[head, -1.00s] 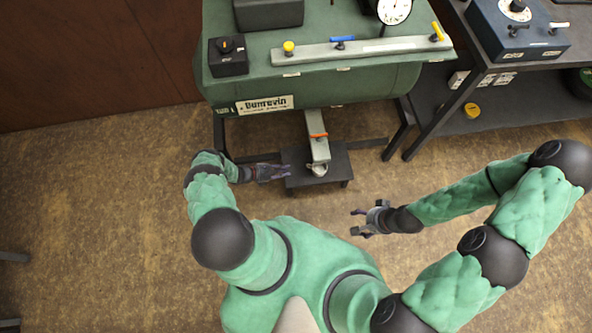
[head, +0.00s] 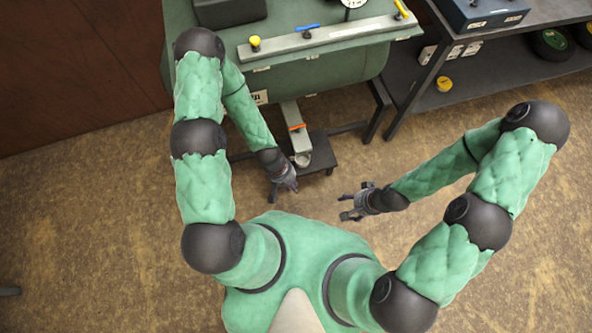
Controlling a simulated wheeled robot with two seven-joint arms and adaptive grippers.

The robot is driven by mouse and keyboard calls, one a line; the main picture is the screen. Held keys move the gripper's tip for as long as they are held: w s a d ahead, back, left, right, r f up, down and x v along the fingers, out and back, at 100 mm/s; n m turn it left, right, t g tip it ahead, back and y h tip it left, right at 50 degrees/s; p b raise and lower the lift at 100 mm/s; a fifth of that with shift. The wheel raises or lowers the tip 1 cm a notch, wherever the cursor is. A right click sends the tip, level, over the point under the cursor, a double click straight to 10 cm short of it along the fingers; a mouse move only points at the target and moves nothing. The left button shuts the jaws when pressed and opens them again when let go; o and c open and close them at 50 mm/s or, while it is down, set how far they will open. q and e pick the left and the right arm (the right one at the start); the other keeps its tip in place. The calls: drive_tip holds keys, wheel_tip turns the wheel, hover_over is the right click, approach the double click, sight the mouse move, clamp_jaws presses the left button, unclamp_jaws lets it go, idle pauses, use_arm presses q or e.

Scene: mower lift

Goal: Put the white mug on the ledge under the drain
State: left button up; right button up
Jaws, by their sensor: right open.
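The white mug (head: 302,160) is small and partly hidden. It stands on the dark ledge (head: 322,158), under the end of the grey drain (head: 295,128) with the orange handle. My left gripper (head: 284,190) is just in front and to the left of the mug, apart from it as far as I can see. It points toward the front, and its opening is too small to tell. My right gripper (head: 342,207) is open and empty, to the right and in front of the ledge, with its fingers pointing left.
The green tank (head: 320,77) stands behind the ledge, partly covered by my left arm. A grey bar (head: 325,39) with coloured valve handles lies along its top. A dark bench (head: 400,105) stands at the right, with a yellow item (head: 444,84) on its lower shelf. The floor in front is clear.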

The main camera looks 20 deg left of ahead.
use_arm(q)
drive_tip(key=r+m, duration=0.1)
drive_tip(key=s+d+r, duration=0.1)
drive_tip(key=r, duration=0.1)
drive_tip(key=s+d+r+m+t, duration=0.1)
drive_tip(key=r, duration=0.1)
drive_tip(key=shift+d+m, duration=0.1)
drive_tip(key=shift+m, duration=0.2)
drive_tip(key=shift+o, duration=0.4)
idle(0.5)
